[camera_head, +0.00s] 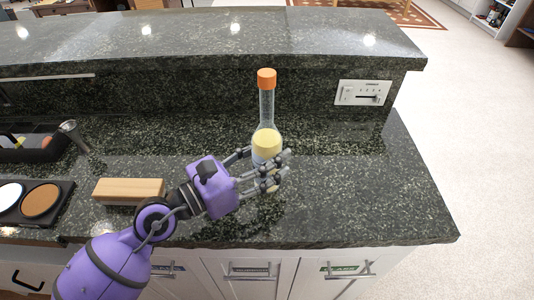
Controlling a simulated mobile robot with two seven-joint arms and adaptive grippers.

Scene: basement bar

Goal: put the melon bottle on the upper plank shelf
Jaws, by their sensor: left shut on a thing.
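A tall bottle (266,105) with an orange cap, a clear neck and a pale yellow band lower down stands upright at the middle of the view; I take it to be the melon bottle, though no name can be read. My left gripper (266,172) is shut around its lower part, and the grey fingers hide much of its base. I cannot tell whether the bottle touches the counter. My right gripper is not in view. No plank shelf can be made out.
The dark granite counter (370,205) has free room to the right. A wooden block (128,191) lies left of my gripper, near a black tray with round pads (62,203) and a metal jigger (72,133). A raised granite ledge (200,45) runs behind, with a wall plate (362,93).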

